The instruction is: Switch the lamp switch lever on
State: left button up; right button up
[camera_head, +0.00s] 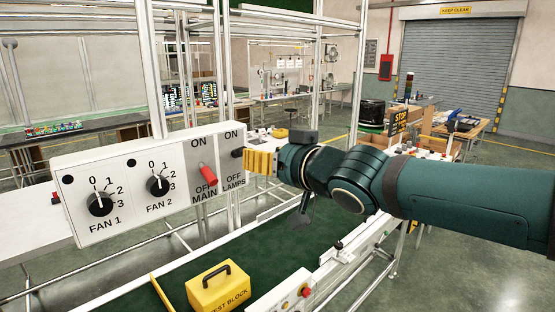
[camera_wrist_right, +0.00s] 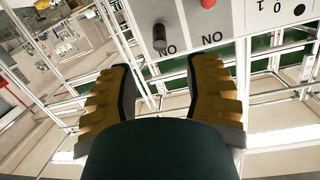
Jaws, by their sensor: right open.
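The black LAMPS lever (camera_head: 238,153) sits at the right end of the white control panel (camera_head: 130,215). Its tip is close to the ON label and well away from OFF. The right wrist view, which is upside down, also shows the lever (camera_wrist_right: 159,38) with its end by the ON lettering. My right gripper (camera_head: 248,161) is at the panel's right end, beside the lever. In the wrist view its two yellow fingers (camera_wrist_right: 160,78) are apart with nothing between them; the lever appears beyond the tips. Contact cannot be told. My left gripper is out of view.
The red MAIN lever (camera_head: 208,178) slants down toward OFF, left of the LAMPS lever. Knobs FAN 1 (camera_head: 100,204) and FAN 2 (camera_head: 157,185) are farther left. A yellow test block (camera_head: 218,290) sits on the green conveyor below. Metal frame posts rise behind the panel.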

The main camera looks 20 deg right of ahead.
jog(key=shift+v, duration=1.35)
jog(key=w+a+f+g+b, duration=0.2)
jog(key=f, duration=0.9)
jog(key=w+a+f+g+b, duration=0.1)
jog(key=a+f+g, duration=0.15)
jog(key=f, duration=0.95)
jog(key=w+a+f+g+b, duration=0.2)
jog(key=a+f, duration=0.1)
jog(key=f, duration=0.8)
jog(key=s+f+m+g+b, duration=0.1)
jog(key=s+f, duration=0.4)
jog(key=f, duration=0.6)
jog(key=s+a+f+m+g+b, duration=0.1)
jog(key=s+f+g, duration=0.3)
jog(key=f, duration=0.7)
jog(key=s+a+f+m+g+b, duration=0.1)
jog(key=s+f+g+b, duration=0.1)
jog(key=s+f, duration=0.6)
notch_tip(320, 180, down, 4)
jog(key=shift+a+r+h+b, duration=0.1)
jog(key=shift+a+h+b, duration=0.15)
jog(key=shift+b, duration=0.3)
